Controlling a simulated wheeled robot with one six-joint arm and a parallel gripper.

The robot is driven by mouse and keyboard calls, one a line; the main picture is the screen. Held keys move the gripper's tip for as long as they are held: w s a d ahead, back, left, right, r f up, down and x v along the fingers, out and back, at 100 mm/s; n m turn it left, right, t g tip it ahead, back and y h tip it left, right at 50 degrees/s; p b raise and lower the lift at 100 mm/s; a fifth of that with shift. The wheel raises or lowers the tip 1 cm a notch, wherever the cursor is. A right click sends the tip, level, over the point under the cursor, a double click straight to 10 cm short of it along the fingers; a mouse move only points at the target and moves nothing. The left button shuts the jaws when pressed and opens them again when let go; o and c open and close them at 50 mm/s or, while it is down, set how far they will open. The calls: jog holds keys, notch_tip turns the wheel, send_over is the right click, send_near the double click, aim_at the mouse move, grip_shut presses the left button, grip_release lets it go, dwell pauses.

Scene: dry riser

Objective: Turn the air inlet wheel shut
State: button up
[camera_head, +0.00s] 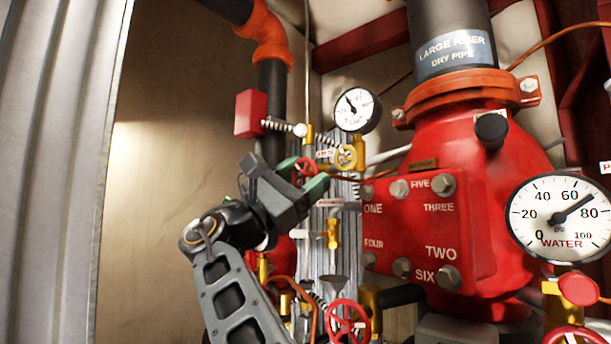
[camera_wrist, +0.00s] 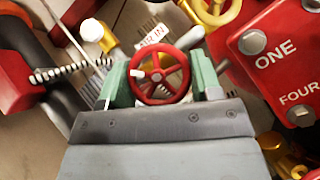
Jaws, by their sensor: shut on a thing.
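The air inlet wheel is a small red spoked handwheel (camera_wrist: 159,76) with a pale peg on its left side. A tag reading "AIR IN" (camera_wrist: 150,37) is just behind it in the wrist view. My gripper (camera_wrist: 160,82) has its green fingers on the wheel's left and right sides and is shut on its rim. In the head view the red wheel (camera_head: 305,168) shows between the green fingertips of my gripper (camera_head: 303,177), and the fingers hide part of it.
A yellow handwheel (camera_head: 348,158) sits close by at upper right, below a small gauge (camera_head: 357,110). The large red valve body (camera_head: 425,225) is to the right, with a water gauge (camera_head: 560,218). Another red wheel (camera_head: 347,322) is lower down. A red box (camera_head: 250,113) is at upper left.

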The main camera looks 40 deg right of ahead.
jog(key=m+g+y, duration=0.2)
jog(key=m, duration=0.1)
jog(key=m+g+y, duration=0.1)
jog(key=m+y, duration=0.1)
jog(key=m, duration=0.2)
jog(key=shift+w+g+y, duration=0.1)
jog(key=shift+g+y, duration=0.3)
jog(key=shift+m+y, duration=0.3)
jog(key=shift+m, duration=0.2)
jog(key=o, duration=0.9)
jog(key=shift+a, duration=0.1)
jog(key=v, duration=1.2)
